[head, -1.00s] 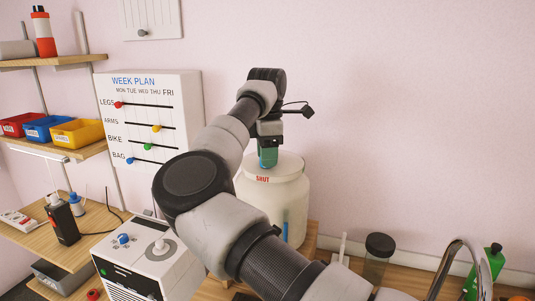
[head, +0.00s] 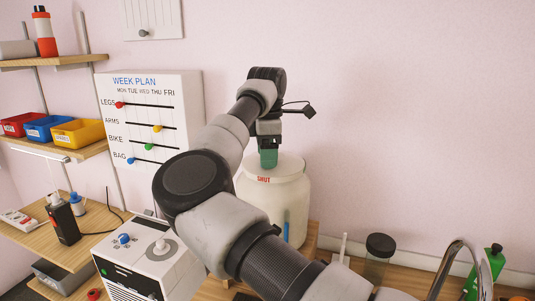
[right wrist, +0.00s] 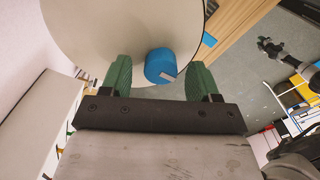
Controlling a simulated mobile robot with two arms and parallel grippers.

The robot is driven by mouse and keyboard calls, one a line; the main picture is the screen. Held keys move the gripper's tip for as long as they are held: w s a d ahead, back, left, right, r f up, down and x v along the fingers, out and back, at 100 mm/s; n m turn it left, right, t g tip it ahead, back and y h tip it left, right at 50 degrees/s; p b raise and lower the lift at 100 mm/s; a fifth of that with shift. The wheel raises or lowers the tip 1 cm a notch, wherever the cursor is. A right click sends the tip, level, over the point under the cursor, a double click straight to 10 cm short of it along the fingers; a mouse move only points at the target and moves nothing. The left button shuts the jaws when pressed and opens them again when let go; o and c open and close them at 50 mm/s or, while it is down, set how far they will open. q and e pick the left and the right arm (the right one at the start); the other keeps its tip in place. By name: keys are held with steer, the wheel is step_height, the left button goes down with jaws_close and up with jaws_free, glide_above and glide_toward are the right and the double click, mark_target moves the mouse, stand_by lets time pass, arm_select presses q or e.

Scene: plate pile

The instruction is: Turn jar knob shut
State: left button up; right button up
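A large cream jar (head: 275,208) stands behind my right arm, with a flat pale lid and a red "SHUT" label at its front. My right gripper (head: 268,158) is above the lid, its green fingers pointing down. In the right wrist view the blue knob (right wrist: 158,65) with a pale mark sits on the round lid (right wrist: 95,35). The knob is between the fingers of the open right gripper (right wrist: 159,66), with a gap visible on each side. In the head view the knob is hidden by the fingers.
A white machine (head: 150,260) with knobs stands front left of the jar. A week-plan board (head: 150,130) is behind it. To the right are a dark-lidded container (head: 379,246), a curved metal tap (head: 455,255) and a green bottle (head: 490,265). The wall behind the jar is bare.

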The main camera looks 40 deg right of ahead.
steer(key=shift+f, duration=0.1)
steer(key=shift+d+r, duration=0.1)
steer(key=shift+r, duration=0.45)
step_height(320, 180, up, 10)
steer(key=shift+b, duration=0.4)
steer(key=shift+f, duration=0.2)
